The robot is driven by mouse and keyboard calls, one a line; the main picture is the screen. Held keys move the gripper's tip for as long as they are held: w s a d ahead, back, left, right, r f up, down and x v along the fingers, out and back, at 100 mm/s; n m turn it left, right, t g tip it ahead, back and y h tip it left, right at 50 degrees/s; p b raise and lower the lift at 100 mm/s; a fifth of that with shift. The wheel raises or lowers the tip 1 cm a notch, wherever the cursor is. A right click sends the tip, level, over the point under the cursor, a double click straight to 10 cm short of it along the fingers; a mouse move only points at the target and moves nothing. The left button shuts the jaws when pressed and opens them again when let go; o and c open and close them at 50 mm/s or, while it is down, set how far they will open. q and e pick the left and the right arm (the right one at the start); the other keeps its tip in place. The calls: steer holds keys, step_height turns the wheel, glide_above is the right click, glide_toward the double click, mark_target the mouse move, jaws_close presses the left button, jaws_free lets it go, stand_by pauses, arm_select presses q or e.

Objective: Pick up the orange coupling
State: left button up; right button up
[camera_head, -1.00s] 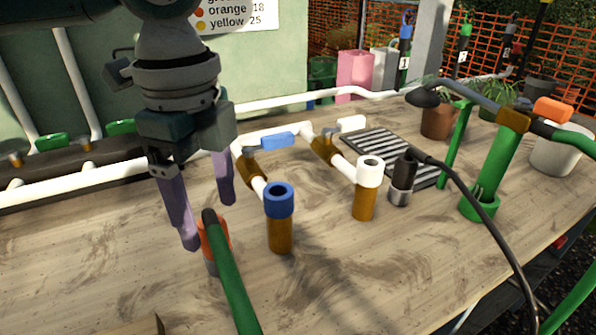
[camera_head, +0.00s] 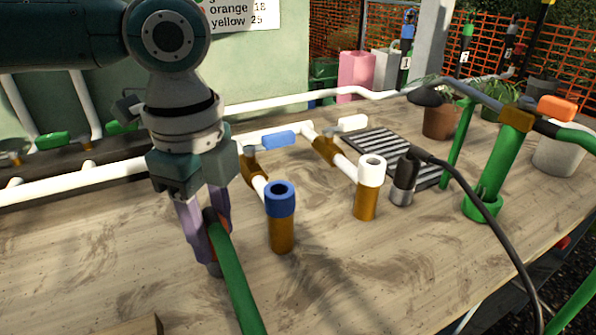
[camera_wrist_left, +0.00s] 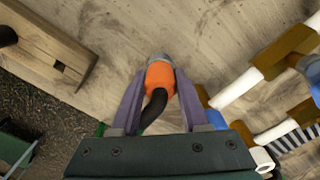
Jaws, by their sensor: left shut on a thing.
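The orange coupling (camera_wrist_left: 159,77) has a grey end and a dark hose curving out of it in the left wrist view. In the head view only a sliver of its orange body (camera_head: 212,228) shows behind the green hose (camera_head: 236,280). My left gripper (camera_head: 208,245) points down over the table with its purple fingers on both sides of the coupling. In the left wrist view the fingers (camera_wrist_left: 160,85) are shut on it. The coupling's grey end is at or near the wooden table; I cannot tell whether it touches. My right gripper is not in view.
Close to the right stand a blue-topped brass pipe (camera_head: 280,220) and a white-topped one (camera_head: 369,190). A black and grey coupling (camera_head: 404,180) stands farther right, by a striped grate (camera_head: 372,141). A wooden block (camera_wrist_left: 45,45) lies at the table edge. Bare tabletop lies left of the gripper.

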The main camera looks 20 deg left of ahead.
arm_select(q)
jaws_close()
step_height(320, 180, up, 20)
steer(key=p, duration=0.3)
steer(key=shift+r, duration=0.1)
stand_by(0.4)
steer(key=shift+r+p, duration=2.45)
steer(key=shift+p, duration=1.05)
